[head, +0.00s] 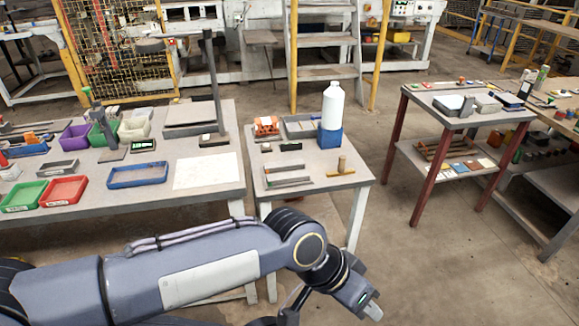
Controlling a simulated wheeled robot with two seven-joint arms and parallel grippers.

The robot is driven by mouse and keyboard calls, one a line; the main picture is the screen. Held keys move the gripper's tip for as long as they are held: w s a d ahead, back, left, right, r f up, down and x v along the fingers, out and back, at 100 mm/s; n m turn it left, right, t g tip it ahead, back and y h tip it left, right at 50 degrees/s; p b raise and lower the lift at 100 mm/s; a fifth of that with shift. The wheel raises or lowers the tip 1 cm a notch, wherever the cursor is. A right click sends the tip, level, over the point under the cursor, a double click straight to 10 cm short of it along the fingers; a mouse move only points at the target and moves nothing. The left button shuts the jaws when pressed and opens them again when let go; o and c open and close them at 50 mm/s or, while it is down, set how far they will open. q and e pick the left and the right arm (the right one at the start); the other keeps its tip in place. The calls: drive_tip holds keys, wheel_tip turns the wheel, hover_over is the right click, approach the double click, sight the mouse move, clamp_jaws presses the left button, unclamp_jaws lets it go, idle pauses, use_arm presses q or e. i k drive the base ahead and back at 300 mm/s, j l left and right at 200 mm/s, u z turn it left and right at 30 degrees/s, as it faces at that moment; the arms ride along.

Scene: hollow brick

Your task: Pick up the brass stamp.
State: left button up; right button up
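A small brass-coloured piece with an upright knob on a flat bar, which looks like the brass stamp (342,164), stands near the front right of the small grey table (318,180). My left arm comes in from the left across the front of the picture. My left gripper (371,309) is in front of that table, nearer to me than the stamp and apart from it. Its fingers are small and seen at an angle, so I cannot tell whether they are open or shut. My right gripper is not in view.
A white bottle in a blue holder (330,136) stands behind the stamp. A grey channel-shaped piece (288,179) lies left of it. A larger table (215,149) with coloured trays adjoins on the left. Open floor (400,245) lies to the right, before a red-legged table (404,130).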

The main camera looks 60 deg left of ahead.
sight(341, 171)
drive_tip(key=u, duration=1.6)
